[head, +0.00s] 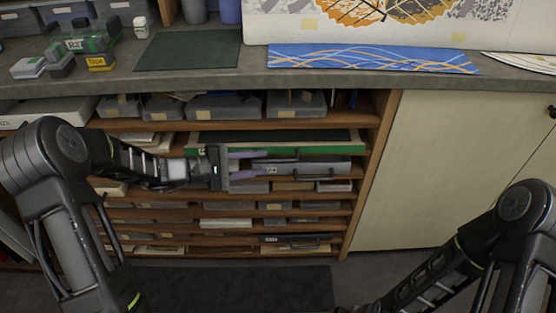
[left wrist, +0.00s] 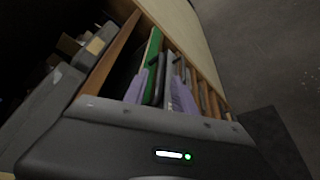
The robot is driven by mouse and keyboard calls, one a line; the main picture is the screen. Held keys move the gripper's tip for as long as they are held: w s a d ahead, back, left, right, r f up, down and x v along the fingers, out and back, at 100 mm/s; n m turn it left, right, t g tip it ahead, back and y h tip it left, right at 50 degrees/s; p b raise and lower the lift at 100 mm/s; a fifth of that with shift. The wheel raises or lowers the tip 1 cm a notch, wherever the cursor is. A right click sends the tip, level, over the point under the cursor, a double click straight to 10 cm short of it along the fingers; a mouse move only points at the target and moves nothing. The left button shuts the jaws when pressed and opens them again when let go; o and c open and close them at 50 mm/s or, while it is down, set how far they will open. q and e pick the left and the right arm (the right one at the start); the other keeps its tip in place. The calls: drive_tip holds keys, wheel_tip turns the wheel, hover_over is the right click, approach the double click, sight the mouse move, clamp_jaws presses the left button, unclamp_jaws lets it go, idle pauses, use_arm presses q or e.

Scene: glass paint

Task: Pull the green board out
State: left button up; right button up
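The green board (head: 318,150) lies flat in a shelf slot under the counter, its green front edge facing out. In the left wrist view the green board (left wrist: 152,48) shows as a green strip beyond the fingers. My left gripper (head: 266,162) is in front of the shelf, at the board's left half and slightly below its edge. Its two purple fingers are apart, with nothing clearly held between them. The fingers also show in the left wrist view (left wrist: 161,82), near the board and a grey box. Contact with the board cannot be told. My right gripper is out of view.
A grey box (head: 310,167) sits directly below the board. Wooden shelves (head: 365,190) hold several grey boxes. The counter (head: 215,80) above carries a dark green mat (head: 190,50) and a blue patterned panel (head: 370,58). A cream cabinet door (head: 430,170) stands to the right.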

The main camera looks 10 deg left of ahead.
sight(272, 161)
use_arm(q)
drive_tip(key=x, duration=0.6)
drive_tip(key=shift+c, duration=0.3)
clamp_jaws()
idle(1.0)
